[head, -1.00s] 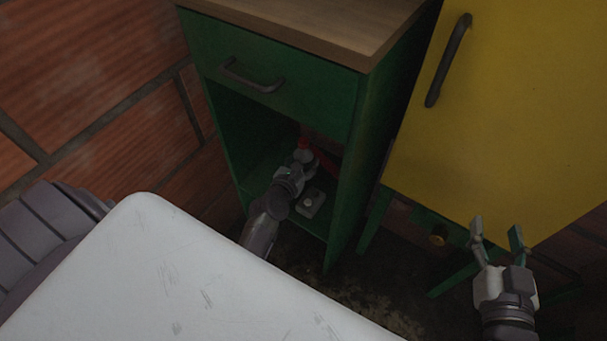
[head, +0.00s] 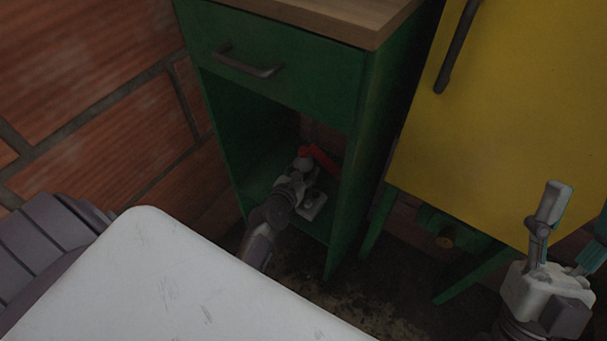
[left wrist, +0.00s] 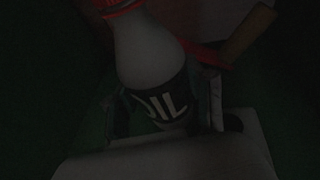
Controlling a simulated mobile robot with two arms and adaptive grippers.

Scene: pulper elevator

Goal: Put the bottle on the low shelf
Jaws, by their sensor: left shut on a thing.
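The bottle (left wrist: 150,60) is pale with a red-ringed neck and a black label with white letters, in the left wrist view. My left gripper (left wrist: 165,115) is shut around its labelled part. In the head view my left gripper (head: 304,184) is inside the low open compartment of the green cabinet, above the low shelf (head: 315,226). The bottle is small and partly hidden there; whether its base touches the shelf I cannot tell. My right gripper (head: 568,232) is open and empty at the right, in front of the yellow cabinet.
A red item (head: 324,159) lies behind my left gripper in the compartment. The green cabinet (head: 275,70) has a drawer above the opening and a side wall close to my arm. A yellow cabinet (head: 500,130) stands right; a brick wall (head: 90,80) is left.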

